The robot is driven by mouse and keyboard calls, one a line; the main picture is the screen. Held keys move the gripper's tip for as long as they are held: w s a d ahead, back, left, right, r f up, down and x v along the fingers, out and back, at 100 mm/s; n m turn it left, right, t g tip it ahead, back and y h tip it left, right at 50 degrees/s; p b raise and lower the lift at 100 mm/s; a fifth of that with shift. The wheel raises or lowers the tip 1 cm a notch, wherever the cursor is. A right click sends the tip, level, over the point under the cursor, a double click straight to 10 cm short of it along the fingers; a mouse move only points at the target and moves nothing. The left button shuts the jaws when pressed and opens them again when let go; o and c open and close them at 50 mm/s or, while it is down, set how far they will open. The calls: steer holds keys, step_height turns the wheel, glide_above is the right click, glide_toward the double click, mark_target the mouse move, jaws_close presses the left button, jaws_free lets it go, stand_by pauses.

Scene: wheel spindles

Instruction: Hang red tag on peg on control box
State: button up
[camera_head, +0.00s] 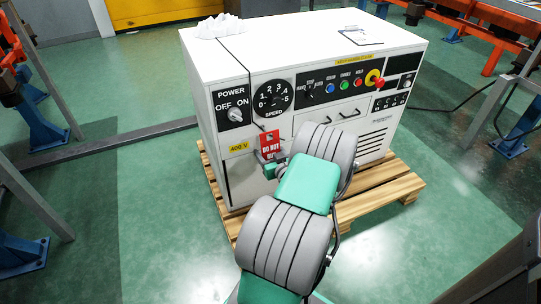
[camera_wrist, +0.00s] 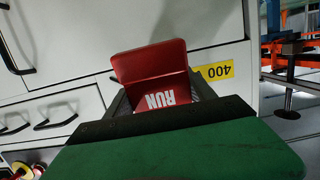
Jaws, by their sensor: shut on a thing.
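The red tag (camera_head: 269,142) with white lettering is upright in front of the control box (camera_head: 222,62), below the POWER and SPEED dials. My gripper (camera_head: 269,158) is shut on the tag's lower part. In the wrist view the tag (camera_wrist: 150,62) stands out between the fingers (camera_wrist: 160,98), with "RUN" upside down. A small dark rod (camera_head: 259,127), perhaps the peg, shows on the box front just above the tag. I cannot tell whether the tag touches it, and the wrist view does not clearly show a peg.
The box stands on a wooden pallet (camera_head: 405,186). A yellow voltage label (camera_head: 239,147) is left of the tag. Dark drawer handles (camera_head: 350,114) stick out on the right. A clipboard (camera_head: 360,36) and crumpled white material (camera_head: 218,26) lie on top. Green floor is open at left.

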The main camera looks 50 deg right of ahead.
steer(key=b+x, duration=0.1)
steer(key=x, duration=0.2)
steer(key=shift+d+b, duration=0.1)
steer(key=shift+b, duration=0.2)
steer(key=shift+r, duration=0.2)
stand_by(0.4)
